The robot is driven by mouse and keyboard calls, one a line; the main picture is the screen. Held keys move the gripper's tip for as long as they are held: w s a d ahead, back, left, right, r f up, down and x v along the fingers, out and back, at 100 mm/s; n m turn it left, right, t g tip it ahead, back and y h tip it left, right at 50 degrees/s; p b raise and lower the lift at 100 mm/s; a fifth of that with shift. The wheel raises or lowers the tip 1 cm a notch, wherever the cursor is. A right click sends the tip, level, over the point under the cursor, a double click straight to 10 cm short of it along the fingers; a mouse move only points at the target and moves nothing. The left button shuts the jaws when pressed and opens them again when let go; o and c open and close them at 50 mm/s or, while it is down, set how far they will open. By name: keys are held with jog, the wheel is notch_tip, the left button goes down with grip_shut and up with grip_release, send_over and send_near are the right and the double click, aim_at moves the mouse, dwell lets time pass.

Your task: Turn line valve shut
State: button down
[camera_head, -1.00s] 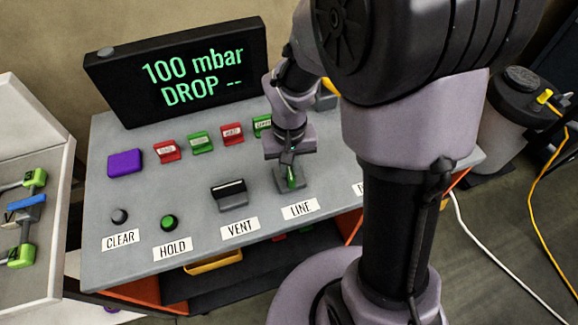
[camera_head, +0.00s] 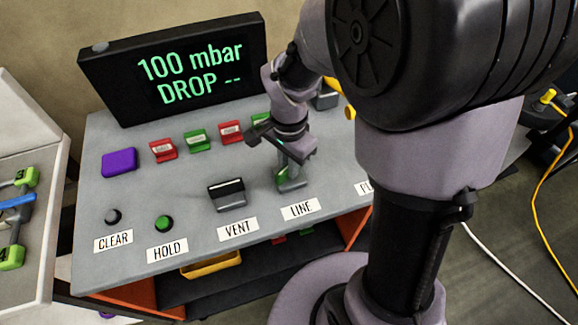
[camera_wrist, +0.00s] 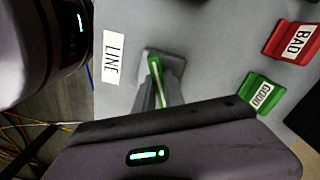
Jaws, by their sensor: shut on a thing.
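The line valve (camera_head: 290,180) is a green lever on a grey base, behind the LINE label (camera_head: 301,209) on the grey bench top. In the wrist view the green lever (camera_wrist: 156,75) stands between my two fingers, over its dark base. My gripper (camera_head: 287,168) points down over the valve and is shut on the green lever. It also shows in the wrist view (camera_wrist: 158,92). The fingers hide part of the lever in the head view, so its exact angle is hard to tell there. The display (camera_head: 180,70) reads "100 mbar DROP --".
The grey vent switch (camera_head: 227,195) stands just left of the valve. Red and green tags (camera_head: 197,140) stand in a row behind. A purple block (camera_head: 119,162), a black CLEAR button (camera_head: 112,216) and a green HOLD button (camera_head: 163,223) are further left. An open tray (camera_head: 40,150) is at far left.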

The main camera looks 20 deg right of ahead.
jog(key=m+b, duration=0.1)
jog(key=m, duration=0.4)
jog(key=shift+b, duration=0.35)
jog(key=shift+m, duration=0.3)
jog(key=c, duration=1.4)
grip_release()
jog(key=shift+c, duration=0.2)
notch_tip(320, 180, up, 18)
jog(key=p, duration=0.7)
jog(key=shift+f, duration=0.25)
